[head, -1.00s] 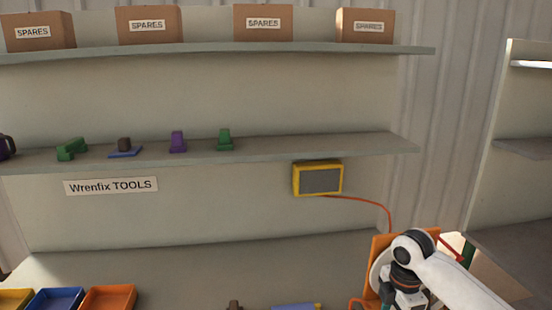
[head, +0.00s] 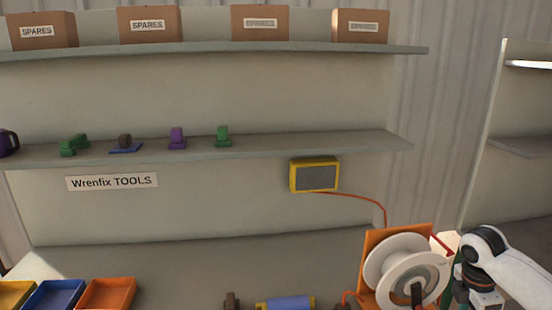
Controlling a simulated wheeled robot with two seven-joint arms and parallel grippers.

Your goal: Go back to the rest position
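My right arm comes in from the right edge, in front of the right side of the workbench. My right gripper (head: 480,300) is at the bottom edge, to the right of the white spool (head: 380,268) on its orange stand (head: 372,240). Its fingertips are cut off or hidden, so I cannot tell its opening or whether it holds anything. My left gripper is not in view. A blue piece with yellow ends (head: 287,303) lies on the bench at the bottom middle, partly cut off.
A yellow-framed screen (head: 315,177) hangs below the middle shelf (head: 330,146), with a red cable. A blue tray (head: 55,296) and an orange tray (head: 107,294) stand at bottom left.

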